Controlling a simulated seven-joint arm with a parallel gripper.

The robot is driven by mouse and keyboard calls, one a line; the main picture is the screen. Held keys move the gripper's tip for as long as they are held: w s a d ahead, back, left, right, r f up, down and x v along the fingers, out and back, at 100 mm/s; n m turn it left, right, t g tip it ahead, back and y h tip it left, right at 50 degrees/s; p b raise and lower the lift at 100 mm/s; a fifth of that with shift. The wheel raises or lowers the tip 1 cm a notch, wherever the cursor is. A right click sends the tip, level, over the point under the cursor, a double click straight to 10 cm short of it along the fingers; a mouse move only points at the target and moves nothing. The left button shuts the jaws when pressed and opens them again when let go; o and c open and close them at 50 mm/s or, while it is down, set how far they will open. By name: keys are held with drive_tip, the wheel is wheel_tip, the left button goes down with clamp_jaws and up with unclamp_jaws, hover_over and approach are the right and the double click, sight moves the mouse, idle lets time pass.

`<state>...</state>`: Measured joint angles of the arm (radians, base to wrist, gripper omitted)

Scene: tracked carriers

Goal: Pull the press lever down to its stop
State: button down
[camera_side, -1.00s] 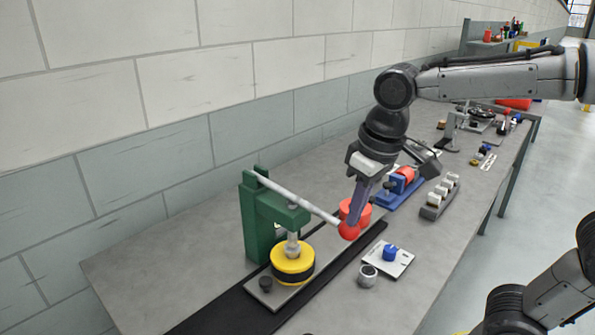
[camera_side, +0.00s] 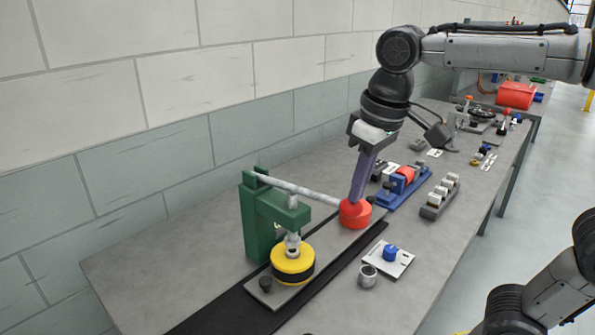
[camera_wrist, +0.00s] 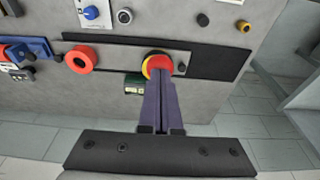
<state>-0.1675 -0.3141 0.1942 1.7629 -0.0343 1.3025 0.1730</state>
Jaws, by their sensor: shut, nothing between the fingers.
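The press has a green frame (camera_side: 262,215) and a grey lever (camera_side: 303,190) that slopes gently down to the right toward my fingertips. Its red knob (camera_wrist: 158,63) shows just beyond the fingertips in the wrist view, overlapping the yellow disc. In the side view the knob merges with a red cylinder (camera_side: 355,216) behind it. My gripper (camera_side: 353,202) is shut and empty, pointing down at the lever's end; it also shows in the wrist view (camera_wrist: 160,84). Contact with the knob cannot be told. A yellow disc (camera_side: 292,259) sits under the press ram.
A black strip (camera_side: 230,313) runs along the bench. A white plate (camera_side: 403,262) with a blue knob and a grey ring (camera_side: 367,276) lie in front. A blue fixture (camera_side: 402,187) and a grey rack (camera_side: 440,196) stand to the right. The bench's left part is clear.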

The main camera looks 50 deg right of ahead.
wheel_tip(320, 180, up, 9)
idle(1.2)
drive_tip(key=shift+d, duration=0.1)
idle(0.4)
drive_tip(key=s+d+f+t, duration=0.1)
drive_tip(key=s+d+f, duration=0.1)
drive_tip(key=s+f, duration=0.4)
drive_tip(key=s+d+f+t, duration=0.1)
drive_tip(key=s+f, duration=0.4)
drive_tip(key=f, duration=0.6)
drive_tip(key=shift+s+d+f+t, duration=0.15)
drive_tip(key=shift+s+d+t, duration=0.25)
drive_tip(key=shift+t, duration=0.3)
